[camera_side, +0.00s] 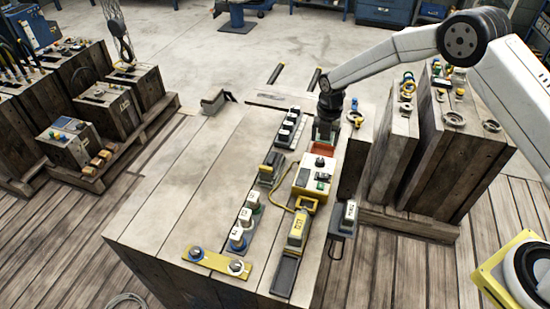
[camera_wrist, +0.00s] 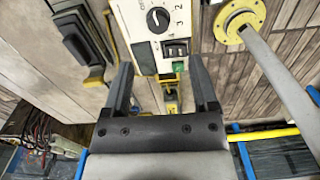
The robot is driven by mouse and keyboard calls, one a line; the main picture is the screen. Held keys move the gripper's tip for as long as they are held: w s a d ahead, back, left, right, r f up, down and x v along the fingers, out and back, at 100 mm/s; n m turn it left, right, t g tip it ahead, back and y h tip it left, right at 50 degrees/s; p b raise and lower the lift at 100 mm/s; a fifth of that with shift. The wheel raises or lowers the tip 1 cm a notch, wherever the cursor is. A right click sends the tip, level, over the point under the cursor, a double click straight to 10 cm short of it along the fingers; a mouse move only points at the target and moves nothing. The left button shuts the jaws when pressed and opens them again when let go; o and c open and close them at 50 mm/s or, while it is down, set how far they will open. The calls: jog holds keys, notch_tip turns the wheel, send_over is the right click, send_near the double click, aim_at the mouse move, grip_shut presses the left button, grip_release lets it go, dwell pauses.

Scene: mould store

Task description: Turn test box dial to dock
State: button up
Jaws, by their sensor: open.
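The test box (camera_side: 312,184) is a cream and yellow case on the wooden bench, with a black dial (camera_side: 320,161) at its far end. In the wrist view the test box (camera_wrist: 140,36) is at the top, partly cut off. Its black dial (camera_wrist: 158,20) has a white pointer mark and printed numbers beside it. No "dock" label is readable. My gripper (camera_side: 323,140) is just beyond the dial in the side view, apart from it. In the wrist view my gripper (camera_wrist: 162,68) is open and empty, its fingertips below the dial near the switches.
Dark switches and a green button (camera_wrist: 178,66) sit below the dial. A yellow cable (camera_side: 281,202) loops beside the box. A yellow block (camera_side: 298,230), white-topped blocks (camera_side: 244,220) and a dark-handled block (camera_side: 270,170) stand close by. The bench's left part is bare.

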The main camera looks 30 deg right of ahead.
aim_at(321, 160)
jog(key=shift+w+f+n, duration=0.15)
jog(key=shift+f+n, duration=0.1)
jog(key=shift+n, duration=0.05)
jog(key=shift+f, duration=3.9)
grip_shut()
